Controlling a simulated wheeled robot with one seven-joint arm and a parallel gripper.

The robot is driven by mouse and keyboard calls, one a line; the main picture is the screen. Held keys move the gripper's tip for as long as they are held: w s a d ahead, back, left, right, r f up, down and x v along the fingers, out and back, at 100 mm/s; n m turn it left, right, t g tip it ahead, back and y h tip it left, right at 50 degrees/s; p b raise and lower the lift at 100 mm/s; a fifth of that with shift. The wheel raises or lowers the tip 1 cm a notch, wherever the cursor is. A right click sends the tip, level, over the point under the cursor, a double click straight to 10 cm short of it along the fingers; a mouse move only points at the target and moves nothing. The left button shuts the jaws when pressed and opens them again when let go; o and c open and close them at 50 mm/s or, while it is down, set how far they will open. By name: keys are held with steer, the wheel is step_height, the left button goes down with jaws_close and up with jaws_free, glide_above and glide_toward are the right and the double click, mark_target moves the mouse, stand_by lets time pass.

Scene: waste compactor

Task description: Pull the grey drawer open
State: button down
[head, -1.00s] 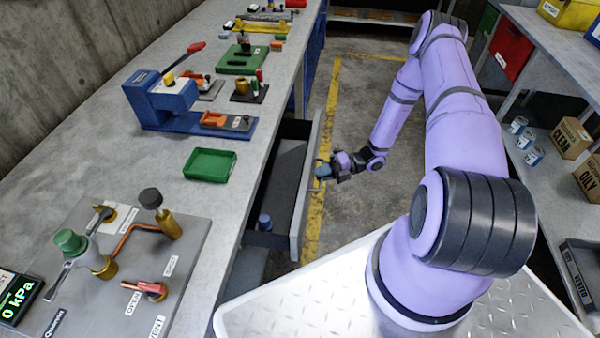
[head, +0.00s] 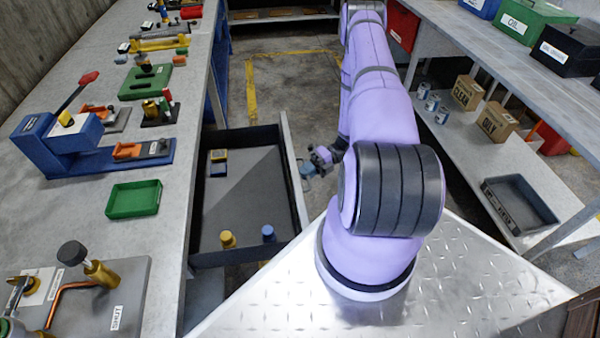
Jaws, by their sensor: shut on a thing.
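The grey drawer (head: 290,165) stands far out from under the left workbench, and its dark inside shows. In it are a small yellow-and-dark item (head: 218,157) near the back left, a yellow cylinder (head: 228,239) and a blue cylinder (head: 268,233) near the front. My gripper (head: 307,169) is at the outer side of the drawer front, around the middle of its length. It is shut on the drawer handle (head: 304,170), which is small here and partly hidden by the gripper.
The left workbench (head: 95,240) carries a green tray (head: 134,199) and a blue press (head: 75,147). On the right, a shelf unit (head: 480,150) holds cardboard boxes (head: 496,121) and a black crate (head: 520,205). Open floor (head: 290,90) lies beyond the drawer.

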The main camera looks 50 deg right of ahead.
stand_by(0.3)
steer(key=c, duration=1.2)
jaws_free()
steer(key=shift+d, duration=0.1)
steer(key=v, duration=1)
steer(key=shift+s+d, duration=0.1)
steer(key=shift+d, duration=0.2)
